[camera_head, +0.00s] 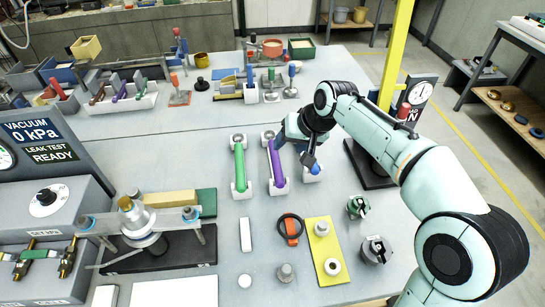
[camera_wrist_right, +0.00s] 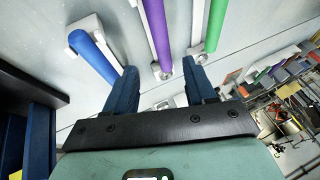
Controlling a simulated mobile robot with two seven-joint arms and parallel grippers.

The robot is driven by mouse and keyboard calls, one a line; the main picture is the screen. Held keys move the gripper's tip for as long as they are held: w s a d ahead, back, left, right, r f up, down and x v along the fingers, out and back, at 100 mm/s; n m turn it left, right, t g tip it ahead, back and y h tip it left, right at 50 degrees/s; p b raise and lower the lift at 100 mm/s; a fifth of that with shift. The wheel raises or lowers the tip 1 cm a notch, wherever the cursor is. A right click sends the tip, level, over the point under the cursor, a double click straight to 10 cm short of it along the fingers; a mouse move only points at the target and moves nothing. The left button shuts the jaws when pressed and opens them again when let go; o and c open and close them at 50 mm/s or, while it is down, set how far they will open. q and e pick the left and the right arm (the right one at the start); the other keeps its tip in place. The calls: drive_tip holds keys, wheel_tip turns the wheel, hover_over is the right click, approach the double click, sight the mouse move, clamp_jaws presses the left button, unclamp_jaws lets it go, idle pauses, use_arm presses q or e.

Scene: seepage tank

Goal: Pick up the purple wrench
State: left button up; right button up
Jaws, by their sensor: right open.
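The purple wrench (camera_head: 275,163) lies lengthwise on white holders at the middle of the table, between a green bar-shaped tool (camera_head: 239,166) and a blue one (camera_head: 315,166). My right gripper (camera_head: 298,152) is open and empty, beside and above the wrench's far part, partly covering the blue tool. In the right wrist view, the purple wrench (camera_wrist_right: 157,32) runs toward the gap between my open fingers (camera_wrist_right: 161,82). The blue tool (camera_wrist_right: 94,56) is left of it and the green tool (camera_wrist_right: 214,28) right. No contact is visible. My left gripper is not in view.
A yellow plate (camera_head: 323,270) with round fittings and an orange-black ring (camera_head: 290,229) lie in front. A dark-based clamp fixture (camera_head: 140,232) stands left. A yellow post (camera_head: 396,50) and a gauge stand (camera_head: 417,92) are right. Free table lies beyond the tools.

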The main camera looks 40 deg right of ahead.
sight(277, 157)
drive_tip(key=x, duration=0.6)
drive_tip(key=b+x, duration=0.1)
drive_tip(key=x, duration=0.2)
drive_tip(key=shift+s+a+f, duration=0.1)
drive_tip(key=shift+a+f, duration=0.05)
drive_tip(key=shift+a, duration=0.1)
clamp_jaws()
